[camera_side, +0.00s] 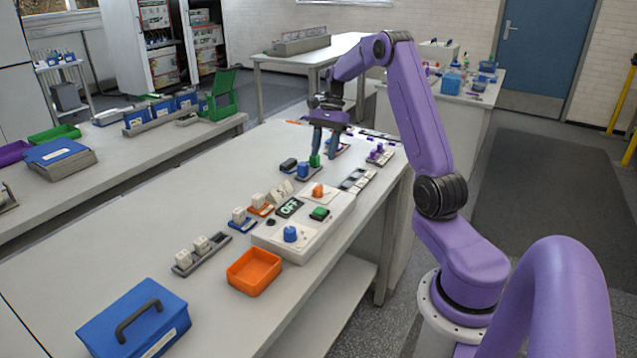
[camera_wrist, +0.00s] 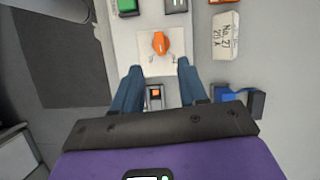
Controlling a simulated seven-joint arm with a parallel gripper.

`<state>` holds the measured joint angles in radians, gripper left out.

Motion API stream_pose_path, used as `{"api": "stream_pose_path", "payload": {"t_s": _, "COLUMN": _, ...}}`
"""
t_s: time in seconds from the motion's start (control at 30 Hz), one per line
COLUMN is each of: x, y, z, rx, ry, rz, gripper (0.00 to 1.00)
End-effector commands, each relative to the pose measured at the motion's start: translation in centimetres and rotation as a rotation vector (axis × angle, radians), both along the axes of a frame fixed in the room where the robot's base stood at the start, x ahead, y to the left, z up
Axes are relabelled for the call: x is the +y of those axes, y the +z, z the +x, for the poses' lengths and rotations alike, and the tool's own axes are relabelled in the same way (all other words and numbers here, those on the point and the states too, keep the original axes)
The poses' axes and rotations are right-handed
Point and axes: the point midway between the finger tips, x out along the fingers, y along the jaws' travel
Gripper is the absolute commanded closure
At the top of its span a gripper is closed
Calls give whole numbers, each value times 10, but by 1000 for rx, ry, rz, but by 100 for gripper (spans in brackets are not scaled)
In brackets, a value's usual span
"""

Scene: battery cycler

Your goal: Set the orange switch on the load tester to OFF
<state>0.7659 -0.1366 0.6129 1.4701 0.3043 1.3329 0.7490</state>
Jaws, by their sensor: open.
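The load tester (camera_side: 262,238) is a white box on the bench. Its orange switch (camera_side: 318,190) sits at the far end of its top. A dark sign on it (camera_side: 289,207) appears to read OFF. In the wrist view the orange switch (camera_wrist: 160,43) stands on a pale plate, with small marks beside it that I cannot read. My gripper (camera_side: 325,154) is open, above the bench beyond the tester in the side view. In the wrist view my gripper (camera_wrist: 158,68) has its fingers apart, with the switch ahead of the gap and not between them.
The tester also carries a green button (camera_side: 319,213) and a blue knob (camera_side: 290,233). Labelled white blocks (camera_side: 239,216) stand left of it. A blue block (camera_side: 303,171) is near my gripper. An orange tray (camera_side: 254,272) and blue box (camera_side: 133,318) are nearer the camera.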

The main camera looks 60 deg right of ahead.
Motion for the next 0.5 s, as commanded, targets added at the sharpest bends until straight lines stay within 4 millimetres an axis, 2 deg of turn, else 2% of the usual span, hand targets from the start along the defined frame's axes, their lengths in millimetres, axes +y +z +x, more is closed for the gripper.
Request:
{"api": "stream_pose_path", "payload": {"t_s": 0.3, "x": 23, "y": -55, "z": -3, "rx": 4, "ry": 2, "rz": 3, "gripper": 57}}
{"api": "stream_pose_path", "payload": {"t_s": 0.5, "x": 33, "y": -79, "z": -3, "rx": 2, "ry": 2, "rz": 2, "gripper": 57}}
